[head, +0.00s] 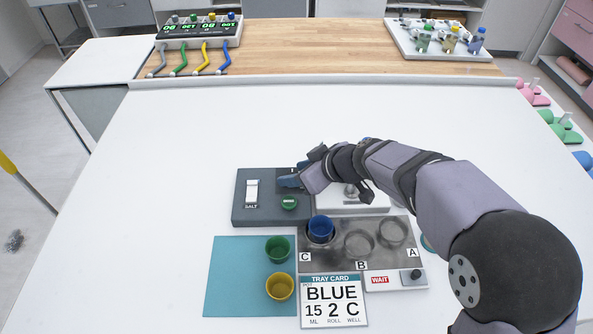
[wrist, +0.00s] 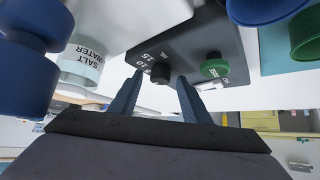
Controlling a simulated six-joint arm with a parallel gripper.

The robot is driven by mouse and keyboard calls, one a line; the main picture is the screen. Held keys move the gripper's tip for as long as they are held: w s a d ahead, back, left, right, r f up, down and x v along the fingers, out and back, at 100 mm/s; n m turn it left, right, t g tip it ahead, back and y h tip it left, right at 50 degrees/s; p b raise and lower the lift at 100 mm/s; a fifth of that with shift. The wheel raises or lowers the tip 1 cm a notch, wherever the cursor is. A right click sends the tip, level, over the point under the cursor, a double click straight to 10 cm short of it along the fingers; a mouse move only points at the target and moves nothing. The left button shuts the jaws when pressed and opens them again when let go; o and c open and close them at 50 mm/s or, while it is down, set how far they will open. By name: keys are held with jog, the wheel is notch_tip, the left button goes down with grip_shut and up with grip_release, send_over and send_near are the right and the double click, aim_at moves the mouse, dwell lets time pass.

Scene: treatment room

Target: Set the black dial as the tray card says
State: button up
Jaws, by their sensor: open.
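The black dial (wrist: 160,74) sits on the grey dispenser box, beside printed numbers including 10 and 15 and the letters ML. I cannot tell which number it points to. My gripper (wrist: 160,82) is open, with one fingertip on each side of the dial; contact is not clear. In the head view my gripper (head: 290,181) is over the back right of the grey box (head: 240,212), and the dial is hidden. The tray card (head: 333,312) reads BLUE, 15 ML, 2 ROLL, C WELL.
A blue cup (head: 320,229) stands in well C. Green (head: 277,249) and yellow (head: 280,286) cups stand on a teal mat (head: 228,285). A WAIT panel (head: 379,281) has another black knob (head: 416,274).

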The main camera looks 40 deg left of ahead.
jog(key=c, duration=1)
jog(key=shift+c, duration=0.2)
